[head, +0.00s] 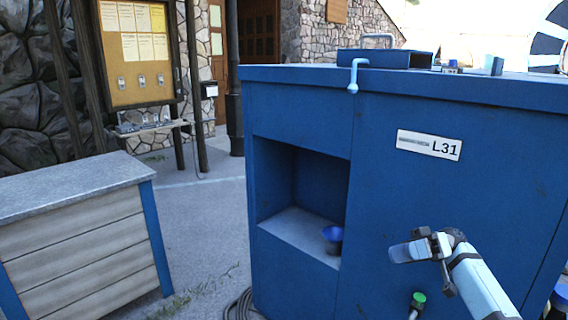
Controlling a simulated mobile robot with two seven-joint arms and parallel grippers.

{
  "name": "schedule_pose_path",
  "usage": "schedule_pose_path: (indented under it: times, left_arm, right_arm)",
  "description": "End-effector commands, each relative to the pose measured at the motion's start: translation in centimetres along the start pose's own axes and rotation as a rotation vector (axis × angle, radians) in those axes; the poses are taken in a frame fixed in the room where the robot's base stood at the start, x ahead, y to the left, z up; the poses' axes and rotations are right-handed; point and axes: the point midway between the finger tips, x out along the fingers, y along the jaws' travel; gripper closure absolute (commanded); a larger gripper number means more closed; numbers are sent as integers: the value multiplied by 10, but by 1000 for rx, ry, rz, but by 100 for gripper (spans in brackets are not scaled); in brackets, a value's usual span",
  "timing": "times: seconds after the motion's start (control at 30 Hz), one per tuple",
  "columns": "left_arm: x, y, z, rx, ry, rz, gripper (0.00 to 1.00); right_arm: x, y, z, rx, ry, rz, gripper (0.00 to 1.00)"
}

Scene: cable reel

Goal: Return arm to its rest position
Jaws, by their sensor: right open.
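My right gripper (408,250) is at the lower right, at the end of my right arm, which comes in from the lower right edge. Its fingers point left and it is open, with nothing seen between them. It is in front of the blue cabinet (400,190) marked L31. My left gripper is not in view.
The cabinet has an open recess with a blue-rimmed cup (333,238) on its floor. A light blue hook (354,75) hangs over the top edge. A green-capped item (418,299) is low in front. A grey-topped counter (75,190) stands left, with open pavement between.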

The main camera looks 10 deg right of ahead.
Motion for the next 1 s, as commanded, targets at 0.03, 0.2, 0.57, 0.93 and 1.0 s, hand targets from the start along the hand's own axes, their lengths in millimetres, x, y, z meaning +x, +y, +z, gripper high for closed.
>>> schedule_pose_path:
  times: [0.03,0.2,0.57,0.93,1.0]
  left_arm:
    - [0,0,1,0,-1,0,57]
    - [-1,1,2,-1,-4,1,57]
    - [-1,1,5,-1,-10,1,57]
    - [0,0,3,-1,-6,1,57]
    - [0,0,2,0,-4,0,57]
  right_arm:
    - [22,7,-5,-10,-6,-43,58]
    - [68,28,-16,-5,-16,-61,58]
    - [35,131,-24,128,82,624,58]
    - [-75,194,-50,-61,234,1421,58]
    - [-96,193,-59,-145,256,1550,58]
